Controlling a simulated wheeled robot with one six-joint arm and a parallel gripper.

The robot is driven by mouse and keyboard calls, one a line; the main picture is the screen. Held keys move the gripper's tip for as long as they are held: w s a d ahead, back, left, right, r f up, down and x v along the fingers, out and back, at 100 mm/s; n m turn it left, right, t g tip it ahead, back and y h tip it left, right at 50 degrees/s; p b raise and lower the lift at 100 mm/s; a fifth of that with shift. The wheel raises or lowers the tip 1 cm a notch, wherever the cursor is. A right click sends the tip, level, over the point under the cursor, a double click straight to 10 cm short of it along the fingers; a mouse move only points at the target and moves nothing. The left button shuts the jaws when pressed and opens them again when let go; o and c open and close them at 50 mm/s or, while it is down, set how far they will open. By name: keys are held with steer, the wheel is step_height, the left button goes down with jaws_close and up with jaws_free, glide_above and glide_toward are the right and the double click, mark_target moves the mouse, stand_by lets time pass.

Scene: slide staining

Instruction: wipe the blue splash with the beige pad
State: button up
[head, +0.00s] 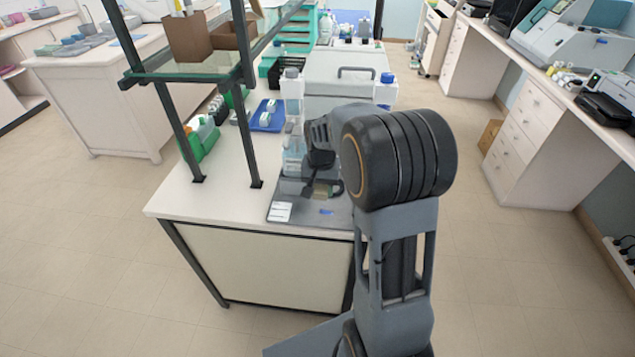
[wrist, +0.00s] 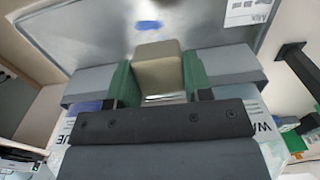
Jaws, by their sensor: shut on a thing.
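The blue splash (head: 326,211) is a small blue mark on the grey mat (head: 300,217) near the front of the bench. It also shows in the wrist view (wrist: 149,24), just beyond the pad. My gripper (wrist: 157,80) is shut on the beige pad (wrist: 158,67), with a green-lined finger on each side of it. In the head view the pad (head: 321,190) is partly hidden by my gripper and lies a little behind the splash. The pad and splash look apart; I cannot tell whether the pad touches the mat.
A white label card (head: 279,212) lies on the mat's left front. Clear bottles (head: 292,145) stand close behind my gripper. A dark shelf frame (head: 244,100) rises at the left.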

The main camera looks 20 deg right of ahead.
mark_target(319, 213)
step_height(319, 213, down, 3)
steer(key=shift+a+r+b, duration=0.15)
steer(key=shift+b, duration=0.75)
step_height(319, 213, down, 5)
steer(key=b, duration=0.3)
steer(key=shift+d+r, duration=0.25)
steer(key=shift+r, duration=0.1)
steer(key=d, duration=0.1)
steer(key=s+d, duration=0.1)
steer(key=shift+s+d+f, duration=0.25)
steer(key=shift+s+d, duration=0.25)
steer(key=shift+s, duration=0.1)
steer(key=w+a, duration=0.2)
steer(key=a, duration=0.1)
steer(key=shift+a, duration=0.25)
step_height(319, 213, up, 8)
steer(key=p, duration=0.5)
steer(key=shift+r+p, duration=0.1)
steer(key=shift+p, duration=0.25)
